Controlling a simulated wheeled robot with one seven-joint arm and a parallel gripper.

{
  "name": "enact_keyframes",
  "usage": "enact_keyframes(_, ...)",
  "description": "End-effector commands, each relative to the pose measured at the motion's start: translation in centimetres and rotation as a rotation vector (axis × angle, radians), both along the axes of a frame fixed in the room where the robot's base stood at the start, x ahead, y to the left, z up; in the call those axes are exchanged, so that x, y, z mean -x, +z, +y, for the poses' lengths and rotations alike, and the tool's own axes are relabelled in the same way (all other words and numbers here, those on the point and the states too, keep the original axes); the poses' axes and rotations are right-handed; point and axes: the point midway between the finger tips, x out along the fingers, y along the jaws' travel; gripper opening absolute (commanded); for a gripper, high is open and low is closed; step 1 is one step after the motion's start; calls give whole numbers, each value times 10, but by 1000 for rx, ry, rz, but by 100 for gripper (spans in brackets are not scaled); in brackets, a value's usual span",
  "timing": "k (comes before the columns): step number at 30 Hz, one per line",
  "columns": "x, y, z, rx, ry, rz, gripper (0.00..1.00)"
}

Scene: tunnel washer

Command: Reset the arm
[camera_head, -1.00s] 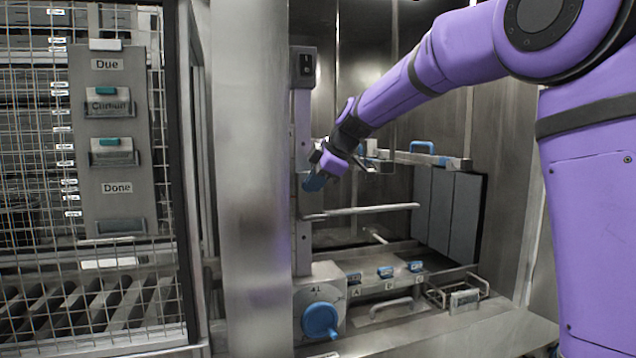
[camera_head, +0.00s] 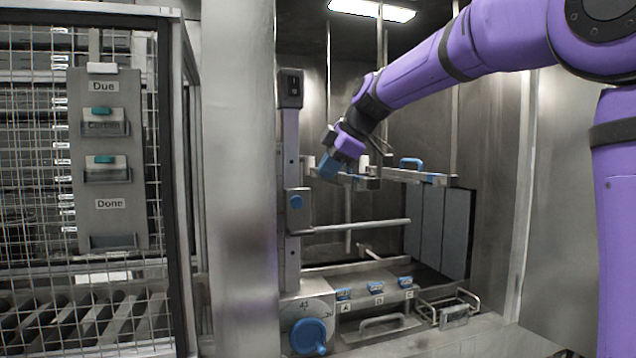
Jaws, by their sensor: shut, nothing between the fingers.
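My purple arm reaches in from the right into the open steel bay of the washer. My gripper (camera_head: 338,158) is at its end, near the upper part of the steel column (camera_head: 290,150) and in front of a rail with a blue handle (camera_head: 411,162). It appears closed and empty. The fingertips are small and partly hidden by the wrist, so whether they touch the rail cannot be told.
A blue handwheel (camera_head: 308,336) sits low at the column's foot. Several blue-tagged slots (camera_head: 376,288) marked with letters and a wire basket (camera_head: 447,306) are on the ledge. A horizontal bar (camera_head: 360,226) crosses the bay. A mesh cage with a Due/Done board (camera_head: 110,160) stands left.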

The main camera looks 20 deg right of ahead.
Motion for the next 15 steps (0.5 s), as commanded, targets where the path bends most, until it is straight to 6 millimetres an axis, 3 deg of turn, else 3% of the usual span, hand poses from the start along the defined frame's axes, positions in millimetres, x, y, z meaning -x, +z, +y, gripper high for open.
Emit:
enact_keyframes(5,4,4,-2,-1,-4,2,0)
enact_keyframes(8,16,3,-2,-9,-39,20,0)
enact_keyframes(11,43,-1,-5,-28,-129,60,0)
enact_keyframes(15,100,-13,-11,-70,-322,137,0)
